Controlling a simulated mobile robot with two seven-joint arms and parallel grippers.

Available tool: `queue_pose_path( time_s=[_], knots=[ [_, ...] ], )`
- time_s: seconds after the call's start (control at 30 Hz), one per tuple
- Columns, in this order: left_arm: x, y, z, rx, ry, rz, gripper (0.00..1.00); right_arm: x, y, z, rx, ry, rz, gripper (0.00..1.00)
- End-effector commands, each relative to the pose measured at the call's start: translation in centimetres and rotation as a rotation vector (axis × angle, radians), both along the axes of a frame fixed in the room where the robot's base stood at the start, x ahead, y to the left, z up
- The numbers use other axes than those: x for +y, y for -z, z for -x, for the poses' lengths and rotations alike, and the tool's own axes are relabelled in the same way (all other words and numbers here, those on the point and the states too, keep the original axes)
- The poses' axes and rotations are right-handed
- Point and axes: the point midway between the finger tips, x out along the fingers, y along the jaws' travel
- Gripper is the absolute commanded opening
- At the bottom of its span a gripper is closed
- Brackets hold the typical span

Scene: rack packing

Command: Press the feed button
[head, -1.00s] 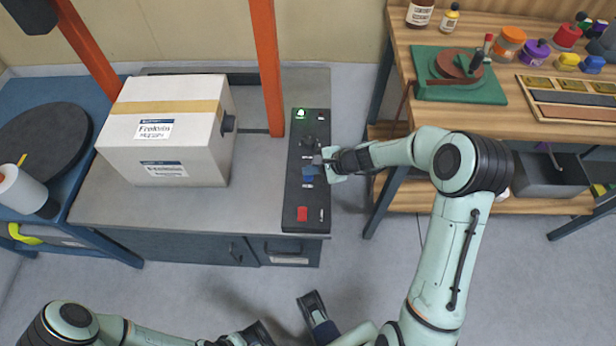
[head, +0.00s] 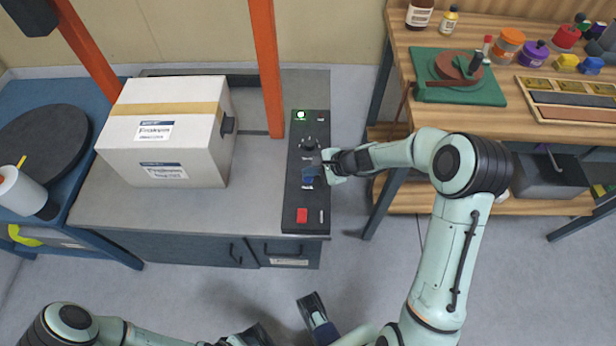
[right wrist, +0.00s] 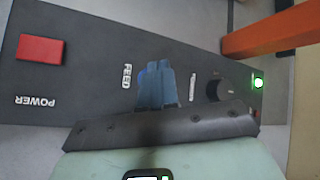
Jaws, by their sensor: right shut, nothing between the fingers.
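The dark control panel (head: 290,205) stands along the right edge of the grey bench. The FEED label (right wrist: 127,76) shows on it in the right wrist view, beside my right gripper (right wrist: 155,68). My right gripper also shows in the head view (head: 310,177), shut and empty, with its blue fingertips over the middle of the panel. The feed button itself is hidden under or behind the fingertips, so I cannot tell whether they touch it. My left gripper is partly in view at the bottom of the head view, away from the panel; its opening is unclear.
The panel also has a red power button (right wrist: 40,48), a black knob (right wrist: 222,88) and a lit green lamp (right wrist: 258,83). An orange post (head: 266,70) rises beside the panel. A white carton (head: 165,130) stands left of it; a wooden table (head: 440,125) stands right.

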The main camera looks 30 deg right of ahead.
Motion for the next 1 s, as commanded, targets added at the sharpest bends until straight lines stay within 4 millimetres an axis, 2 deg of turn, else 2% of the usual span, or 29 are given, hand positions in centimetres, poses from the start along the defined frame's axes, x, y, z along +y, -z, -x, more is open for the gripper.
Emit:
queue_pose_path(
  time_s=[0.73,1.0],
  knots=[
    [0.01,0.02,0.00,0.000,0.000,0.000,0.49,0.00,0.02,0.00,0.000,0.000,0.000,0.00],
    [0.00,0.98,0.11,0.003,0.000,0.000,0.49,-0.01,0.79,0.00,0.000,0.001,0.001,0.00]
  ],
)
